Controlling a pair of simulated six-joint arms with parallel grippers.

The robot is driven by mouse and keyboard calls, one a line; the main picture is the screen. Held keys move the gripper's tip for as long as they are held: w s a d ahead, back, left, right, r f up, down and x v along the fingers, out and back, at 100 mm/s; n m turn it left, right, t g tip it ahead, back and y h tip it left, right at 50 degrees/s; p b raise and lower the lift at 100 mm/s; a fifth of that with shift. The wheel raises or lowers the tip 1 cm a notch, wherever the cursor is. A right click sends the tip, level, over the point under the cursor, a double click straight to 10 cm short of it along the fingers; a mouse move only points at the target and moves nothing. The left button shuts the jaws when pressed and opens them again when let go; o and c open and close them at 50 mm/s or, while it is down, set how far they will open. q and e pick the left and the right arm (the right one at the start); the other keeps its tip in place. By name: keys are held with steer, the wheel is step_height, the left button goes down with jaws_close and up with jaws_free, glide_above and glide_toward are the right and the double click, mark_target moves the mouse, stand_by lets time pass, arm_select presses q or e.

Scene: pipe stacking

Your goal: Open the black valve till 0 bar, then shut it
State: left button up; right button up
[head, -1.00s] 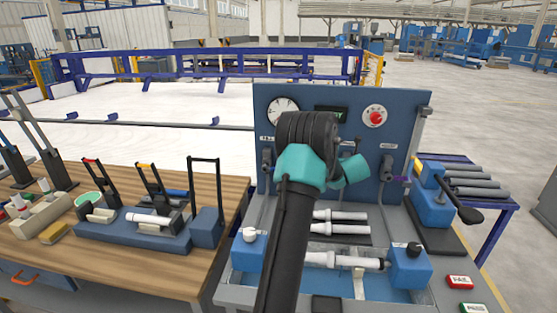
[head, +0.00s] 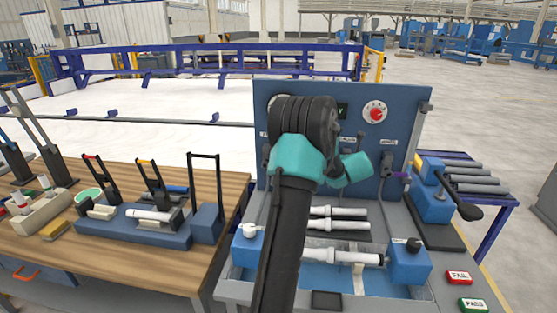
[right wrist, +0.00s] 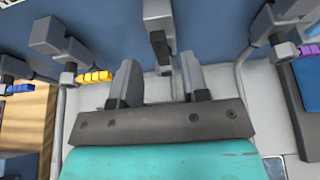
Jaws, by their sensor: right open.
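The black valve (right wrist: 159,46) hangs on the blue panel at the top of the right wrist view. Its dark lever points down toward the gap between my right gripper's fingers (right wrist: 159,64). The fingers are apart, with nothing clearly held between them. I cannot tell whether they touch the lever. In the head view, my arm stands in front of the panel (head: 408,122) and hides the pressure gauge. My left gripper is not in view.
A yellow-handled valve (right wrist: 95,76) and a blue-handled one (right wrist: 20,88) sit left of my gripper, a purple-handled one (right wrist: 308,50) right. A red knob (head: 376,114) is on the panel. White pipes (head: 338,224) lie below. FAIL (head: 459,277) and PASS (head: 473,305) buttons are at lower right.

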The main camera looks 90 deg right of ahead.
steer(key=s+v, duration=0.1)
steer(key=v, duration=1.1)
steer(key=shift+w+a+r, duration=0.2)
steer(key=shift+w+a, duration=0.15)
steer(key=shift+w, duration=0.2)
